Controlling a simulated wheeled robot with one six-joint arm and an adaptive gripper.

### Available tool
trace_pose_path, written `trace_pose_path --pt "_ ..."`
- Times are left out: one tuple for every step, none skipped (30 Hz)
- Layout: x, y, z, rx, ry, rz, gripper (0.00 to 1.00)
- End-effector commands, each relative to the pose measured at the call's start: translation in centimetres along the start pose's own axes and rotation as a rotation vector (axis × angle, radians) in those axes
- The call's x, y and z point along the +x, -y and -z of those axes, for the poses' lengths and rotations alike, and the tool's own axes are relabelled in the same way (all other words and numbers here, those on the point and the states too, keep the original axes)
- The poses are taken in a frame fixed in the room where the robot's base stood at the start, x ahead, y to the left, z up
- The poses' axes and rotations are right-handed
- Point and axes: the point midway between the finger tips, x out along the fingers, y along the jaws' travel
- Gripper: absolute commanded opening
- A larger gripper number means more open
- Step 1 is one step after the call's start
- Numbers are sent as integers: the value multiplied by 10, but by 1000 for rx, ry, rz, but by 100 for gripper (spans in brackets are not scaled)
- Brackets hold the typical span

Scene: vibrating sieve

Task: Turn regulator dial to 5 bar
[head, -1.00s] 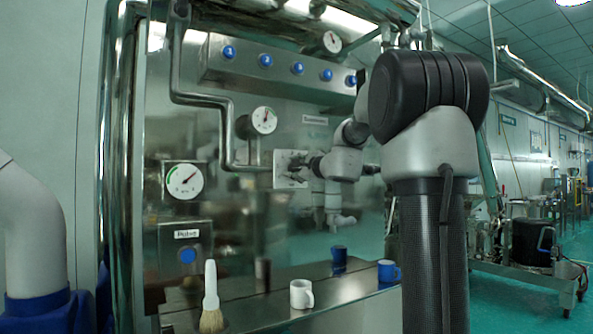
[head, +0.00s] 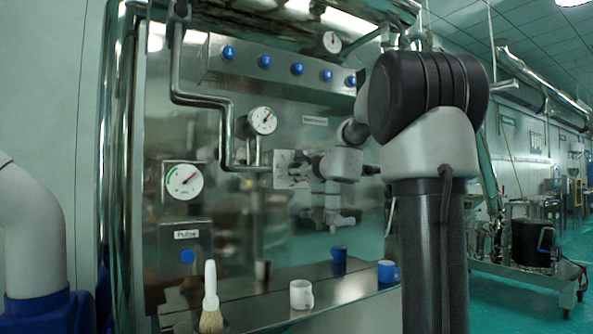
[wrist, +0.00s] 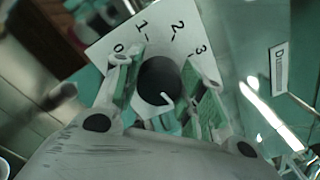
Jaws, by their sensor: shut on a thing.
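The regulator dial is a round black knob (wrist: 158,79) on a white plate (wrist: 108,50) in the wrist view. A white mark on the knob's rim points toward the lower right of the picture, away from the visible numbers. My gripper (wrist: 163,84) is shut on the knob, one finger on each side. In the head view, my gripper (head: 297,170) is at the small white plate (head: 282,157) on the steel panel, and the knob is hidden.
Two round gauges, an upper one (head: 263,120) and a lower one (head: 184,181), sit left of the plate, near a bent steel pipe (head: 226,135). Below, a steel shelf (head: 255,309) holds a brush (head: 210,290), a white mug (head: 301,294) and a blue mug (head: 388,272).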

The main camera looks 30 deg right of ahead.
Motion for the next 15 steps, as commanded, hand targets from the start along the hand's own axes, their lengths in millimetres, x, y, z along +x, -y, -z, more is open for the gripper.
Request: trace_pose_path --pt "0 -1 2 0 -3 -1 16" --pt "0 -1 2 0 -3 -1 16" --pt "0 -1 2 0 -3 -1 16" --pt "0 -1 2 0 -3 -1 16" --pt "0 -1 2 0 -3 -1 43" --pt "0 -1 2 0 -3 -2 51" --pt "0 -1 2 0 -3 -1 56" --pt "0 -1 2 -1 -3 -1 61" --pt "0 -1 2 -1 -3 -1 61" --pt "0 -1 1 -1 -2 -1 61" --pt "0 -1 1 -1 -2 -1 61" --pt "0 -1 1 -1 -2 -1 61" --pt "0 0 1 -1 -2 -1 61" --pt "0 0 1 -1 -2 -1 61" --pt "0 0 1 -1 -1 -1 61"
